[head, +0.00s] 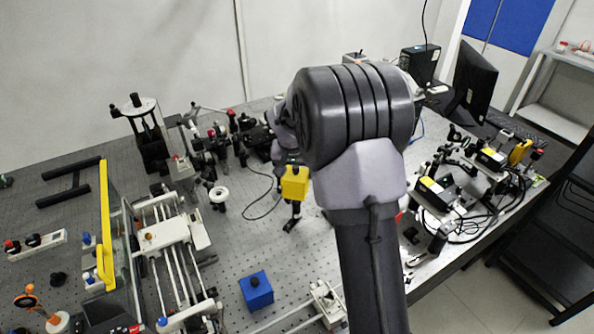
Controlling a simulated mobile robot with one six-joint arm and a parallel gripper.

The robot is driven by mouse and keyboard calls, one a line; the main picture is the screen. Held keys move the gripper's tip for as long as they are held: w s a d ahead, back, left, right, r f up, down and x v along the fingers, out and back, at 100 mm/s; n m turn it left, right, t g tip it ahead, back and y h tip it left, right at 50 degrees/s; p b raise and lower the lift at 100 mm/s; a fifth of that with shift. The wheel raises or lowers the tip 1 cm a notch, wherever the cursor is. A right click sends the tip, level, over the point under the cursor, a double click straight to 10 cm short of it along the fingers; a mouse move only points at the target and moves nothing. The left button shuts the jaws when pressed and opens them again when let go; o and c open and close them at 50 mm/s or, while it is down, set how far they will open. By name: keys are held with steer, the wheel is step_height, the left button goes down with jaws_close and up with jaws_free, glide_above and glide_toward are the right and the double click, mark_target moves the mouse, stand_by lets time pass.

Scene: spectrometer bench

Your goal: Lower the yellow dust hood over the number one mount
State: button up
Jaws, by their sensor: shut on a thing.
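The yellow dust hood (295,184) is a small box near the middle of the head view, just left of my arm. My gripper (292,164) is above it, shut on its top, and mostly hidden by my own arm. A dark post on a foot (294,214) shows directly below the hood. I cannot read a number on it, and I cannot tell whether the hood touches it or hangs above it. A second hood-like box, blue with a dark knob (256,290), sits on the bench nearer the camera.
Several optics on posts (215,150) crowd the bench behind and left of the hood. A white rail stage (175,240) and a yellow-edged panel (105,225) stand at left. Cabled instruments (440,195) are at right. Bare perforated bench (240,235) lies left of the post.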

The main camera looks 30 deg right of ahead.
steer(key=shift+f+b, duration=1.65)
steer(key=shift+f, duration=0.15)
steer(key=shift+c, duration=0.2)
steer(key=shift+f+b, duration=0.1)
steer(key=shift+b, duration=0.2)
steer(key=o, duration=1.4)
steer(key=shift+o, duration=0.2)
steer(key=p+v, duration=0.4)
steer(key=v, duration=1.3)
steer(key=shift+a+r, duration=0.15)
steer(key=shift+r, duration=0.1)
